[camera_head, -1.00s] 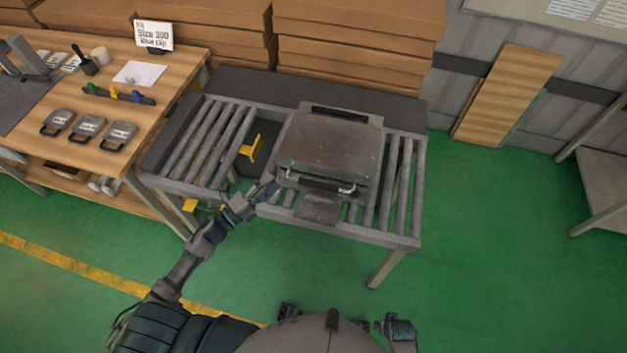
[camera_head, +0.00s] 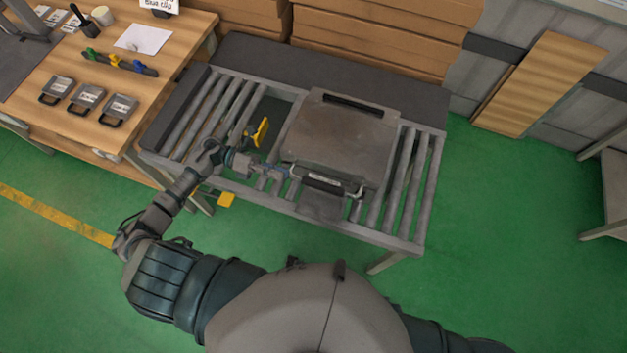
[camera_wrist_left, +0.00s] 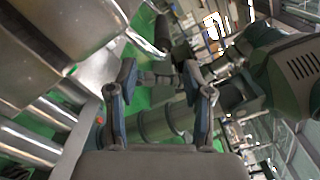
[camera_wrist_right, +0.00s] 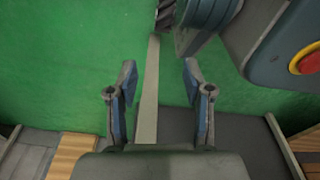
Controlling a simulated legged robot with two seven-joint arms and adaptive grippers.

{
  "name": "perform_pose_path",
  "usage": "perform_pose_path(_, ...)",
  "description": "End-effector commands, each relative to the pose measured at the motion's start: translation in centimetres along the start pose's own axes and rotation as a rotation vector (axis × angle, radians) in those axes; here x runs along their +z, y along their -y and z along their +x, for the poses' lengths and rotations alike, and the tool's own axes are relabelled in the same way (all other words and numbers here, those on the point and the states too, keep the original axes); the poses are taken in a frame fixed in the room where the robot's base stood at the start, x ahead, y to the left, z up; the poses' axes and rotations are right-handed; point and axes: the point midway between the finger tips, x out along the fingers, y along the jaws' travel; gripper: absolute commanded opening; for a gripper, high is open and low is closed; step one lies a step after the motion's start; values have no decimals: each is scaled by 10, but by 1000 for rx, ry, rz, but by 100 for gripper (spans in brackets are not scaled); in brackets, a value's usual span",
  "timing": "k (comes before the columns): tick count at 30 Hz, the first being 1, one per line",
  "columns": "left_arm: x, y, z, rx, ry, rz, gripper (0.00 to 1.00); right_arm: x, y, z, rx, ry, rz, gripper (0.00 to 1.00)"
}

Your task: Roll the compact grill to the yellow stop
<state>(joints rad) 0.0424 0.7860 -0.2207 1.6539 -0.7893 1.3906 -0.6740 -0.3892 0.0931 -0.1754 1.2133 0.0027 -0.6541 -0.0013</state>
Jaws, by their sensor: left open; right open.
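The compact grill (camera_head: 338,142), a grey metal box with a front handle (camera_head: 325,184), sits on the roller conveyor (camera_head: 402,236), right of its middle. The yellow stop (camera_head: 259,132) stands just left of the grill at a gap in the rollers. My left gripper (camera_head: 285,172) is at the grill's front left corner, near the left end of the handle. In the left wrist view my left gripper (camera_wrist_left: 160,95) is open and empty, with the grill (camera_wrist_left: 60,45) beside it at upper left. My right gripper (camera_wrist_right: 157,85) is open and empty in the right wrist view, away from the grill.
Green floor (camera_head: 510,240) is free at the right.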

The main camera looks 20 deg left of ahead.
Motion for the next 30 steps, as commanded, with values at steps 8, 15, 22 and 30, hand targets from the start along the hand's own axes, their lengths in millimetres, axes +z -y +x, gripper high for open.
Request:
perform_pose_path(8, 2, 4, 70, -3, -1, 3, 50, 32, -2, 11, -3, 14, -4, 50)
perform_pose_path(15, 1, 1, 97, -4, 3, 1, 50, 47, 0, 15, 1, 22, -7, 50)
perform_pose_path(22, 0, 0, 102, -3, 3, 1, 50, 51, 2, 16, 2, 22, -7, 50)
perform_pose_path(30, 0, 1, 106, 0, 0, 1, 20, 51, 0, 17, 1, 22, -8, 50)
